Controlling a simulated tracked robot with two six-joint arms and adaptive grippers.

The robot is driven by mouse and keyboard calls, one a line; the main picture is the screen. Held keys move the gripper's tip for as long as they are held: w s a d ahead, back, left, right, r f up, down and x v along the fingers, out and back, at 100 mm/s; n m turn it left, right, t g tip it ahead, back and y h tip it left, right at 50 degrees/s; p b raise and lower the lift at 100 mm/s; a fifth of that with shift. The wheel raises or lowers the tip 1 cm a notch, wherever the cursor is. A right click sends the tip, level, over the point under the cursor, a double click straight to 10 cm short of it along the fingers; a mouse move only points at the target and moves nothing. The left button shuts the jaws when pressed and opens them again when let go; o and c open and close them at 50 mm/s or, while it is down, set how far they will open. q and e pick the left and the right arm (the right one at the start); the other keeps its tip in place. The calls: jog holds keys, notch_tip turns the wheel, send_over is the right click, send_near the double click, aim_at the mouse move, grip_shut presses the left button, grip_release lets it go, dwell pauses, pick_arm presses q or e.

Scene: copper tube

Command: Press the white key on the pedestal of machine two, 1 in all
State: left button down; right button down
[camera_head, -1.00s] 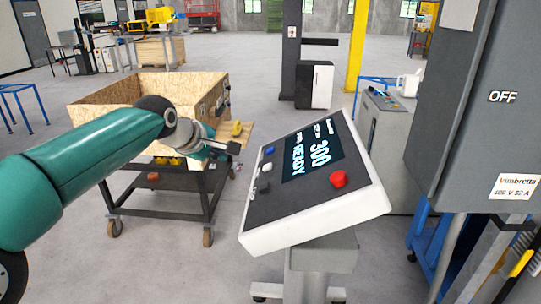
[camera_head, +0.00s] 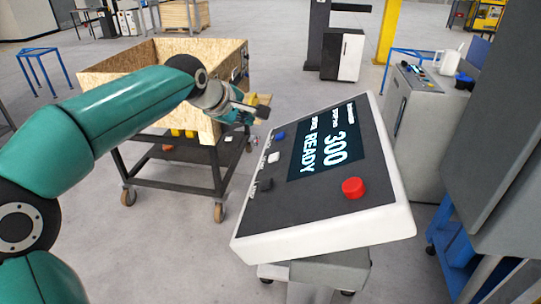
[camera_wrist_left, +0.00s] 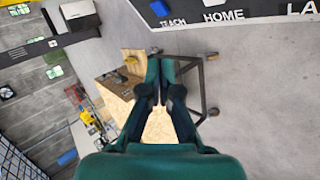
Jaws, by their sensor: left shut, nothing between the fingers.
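The pedestal panel (camera_head: 235,215) is a tilted dark console with a white rim and a screen reading 300 READY. The white key (camera_head: 273,157) sits on its left side between a blue key (camera_head: 279,136) and a dark key (camera_head: 266,185). My left gripper (camera_head: 262,111) is shut and empty, beyond the panel's upper left edge and apart from the keys. In the left wrist view its fingers (camera_wrist_left: 161,92) point away from me. The white key (camera_wrist_left: 214,2) is cut off at the top there, near the label HOME. My right gripper is not in view.
A red button (camera_head: 353,188) stands on the panel's right side. A wooden crate (camera_head: 110,80) on a dark wheeled cart (camera_head: 165,172) is behind my left arm. A grey cabinet (camera_head: 505,130) fills the right side. Grey floor is free left of the panel.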

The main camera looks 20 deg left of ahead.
pick_arm(q)
jog(key=b, duration=0.5)
send_over(268, 159)
jog(key=a, duration=0.2)
jog(key=f, duration=0.6)
jog(key=shift+s+d+f, duration=0.15)
jog(key=shift+s+d, duration=0.05)
jog(key=shift+s, duration=0.15)
jog(key=shift+w+d+f+b, duration=0.15)
jog(key=shift+d+f+b, duration=0.3)
jog(key=shift+f+b, duration=0.2)
jog(key=shift+w+d+f+b, duration=0.1)
jog(key=shift+d+f+b, duration=0.05)
jog(key=shift+f+b, duration=0.15)
jog(key=shift+d+f+b, duration=0.25)
jog(key=shift+f+b, duration=0.15)
jog(key=shift+b, duration=0.1)
dwell(0.4)
jog(key=shift+r, duration=0.1)
dwell(0.3)
jog(key=shift+a+r+p, duration=0.4)
jog(key=shift+r+p, duration=0.3)
jog(key=shift+r, duration=0.1)
